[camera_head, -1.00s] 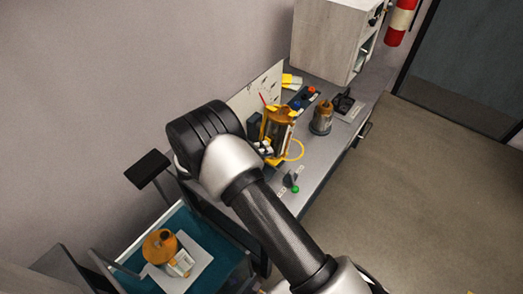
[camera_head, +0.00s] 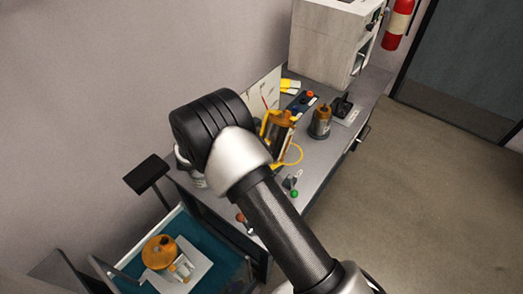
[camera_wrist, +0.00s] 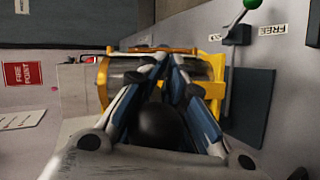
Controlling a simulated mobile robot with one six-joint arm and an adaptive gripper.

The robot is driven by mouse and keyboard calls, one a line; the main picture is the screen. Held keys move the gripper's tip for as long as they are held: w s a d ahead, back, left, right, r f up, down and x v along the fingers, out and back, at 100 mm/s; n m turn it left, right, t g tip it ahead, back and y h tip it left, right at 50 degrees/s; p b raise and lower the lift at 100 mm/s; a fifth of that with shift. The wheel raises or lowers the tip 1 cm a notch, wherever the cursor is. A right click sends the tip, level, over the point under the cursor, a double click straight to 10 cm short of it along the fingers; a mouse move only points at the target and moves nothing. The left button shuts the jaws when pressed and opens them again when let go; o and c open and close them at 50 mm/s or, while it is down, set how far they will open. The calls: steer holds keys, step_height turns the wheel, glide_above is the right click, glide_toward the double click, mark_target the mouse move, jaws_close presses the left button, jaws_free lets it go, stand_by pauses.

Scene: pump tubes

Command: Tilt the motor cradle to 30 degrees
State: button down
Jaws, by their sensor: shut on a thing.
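The motor cradle is a yellow frame around a silver motor with an orange top, standing on the grey bench; in the head view it (camera_head: 281,130) is partly covered by my arm. In the wrist view the yellow cradle frame (camera_wrist: 102,84) spans the middle, with the silver motor (camera_wrist: 124,70) inside. My gripper (camera_wrist: 172,62) has its fingers together at the cradle, near an orange bar (camera_wrist: 150,50); the exact contact is hidden. In the head view the gripper is hidden behind my arm. A lever with a green knob (camera_head: 294,194) stands beside the cradle; the wrist view shows it near a FREE label (camera_wrist: 272,30).
A second motor (camera_head: 320,121) stands farther back on the bench (camera_head: 329,154). A cabinet (camera_head: 326,38) and red extinguisher (camera_head: 397,24) are behind. Floor on the right is clear.

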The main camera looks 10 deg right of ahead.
steer(key=shift+w+r, duration=0.35)
steer(key=shift+r, duration=0.2)
steer(key=c, duration=1.9)
jaws_free()
steer(key=shift+s+d, duration=0.1)
steer(key=shift+d, duration=0.05)
steer(key=shift+c, duration=0.2)
steer(key=shift+o, duration=1.3)
steer(key=shift+f, duration=0.2)
steer(key=shift+s, duration=0.1)
steer(key=v, duration=1.2)
steer(key=shift+f, duration=0.1)
steer(key=shift+c, duration=0.4)
